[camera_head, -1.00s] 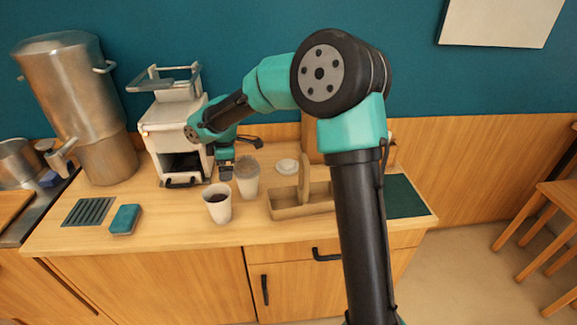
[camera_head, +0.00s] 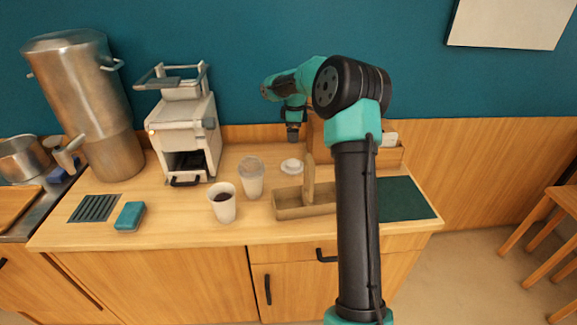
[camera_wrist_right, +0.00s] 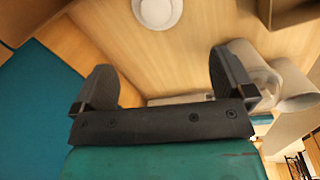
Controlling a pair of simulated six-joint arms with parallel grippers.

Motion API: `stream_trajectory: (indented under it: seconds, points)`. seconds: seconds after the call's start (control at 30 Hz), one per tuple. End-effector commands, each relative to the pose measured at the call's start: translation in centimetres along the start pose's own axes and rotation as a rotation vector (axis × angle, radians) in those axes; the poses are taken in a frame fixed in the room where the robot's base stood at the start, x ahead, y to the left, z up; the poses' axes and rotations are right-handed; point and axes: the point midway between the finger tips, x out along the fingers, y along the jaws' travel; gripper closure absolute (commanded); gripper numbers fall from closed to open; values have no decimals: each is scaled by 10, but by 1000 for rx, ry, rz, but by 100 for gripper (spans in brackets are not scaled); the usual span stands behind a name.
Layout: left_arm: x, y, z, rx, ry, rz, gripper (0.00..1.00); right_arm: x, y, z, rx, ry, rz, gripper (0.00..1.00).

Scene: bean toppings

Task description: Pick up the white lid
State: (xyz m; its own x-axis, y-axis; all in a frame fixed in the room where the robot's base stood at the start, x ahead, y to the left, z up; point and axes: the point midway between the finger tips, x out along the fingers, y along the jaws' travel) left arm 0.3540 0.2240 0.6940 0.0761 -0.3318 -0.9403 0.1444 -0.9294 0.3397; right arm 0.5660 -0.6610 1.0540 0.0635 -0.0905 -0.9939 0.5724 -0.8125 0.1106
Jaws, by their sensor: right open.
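The white lid (camera_head: 291,166) lies flat on the wooden counter, behind the brown carrier and to the right of the cups. It also shows at the top edge of the right wrist view (camera_wrist_right: 157,12), beyond the fingertips and partly cut off. My right gripper (camera_wrist_right: 165,78) is open and empty, its two dark fingers spread apart. In the head view my right gripper (camera_head: 293,139) hangs above and behind the lid, apart from it. My left gripper is not in view.
A cup with dark contents (camera_head: 223,203) and a paler cup (camera_head: 252,178) stand left of the lid. The brown carrier (camera_head: 306,207) with its upright handle is in front. A white machine (camera_head: 185,135) stands further left.

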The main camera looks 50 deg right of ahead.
Motion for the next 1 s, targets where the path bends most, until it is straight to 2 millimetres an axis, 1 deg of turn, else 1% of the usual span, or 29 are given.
stream_trajectory:
  seconds: [0.23, 0.37, 0.8, 1.0]
  points:
    - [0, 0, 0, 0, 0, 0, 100, 2, 0, -1, -1, 0, -1, 0]
    - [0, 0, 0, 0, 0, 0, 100, 14, -1, -1, -1, -1, -2, 0]
    - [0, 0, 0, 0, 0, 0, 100, 87, -1, -1, -2, -1, -3, 0]
    - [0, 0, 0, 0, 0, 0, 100, 116, -1, -1, -2, -1, -2, 0]
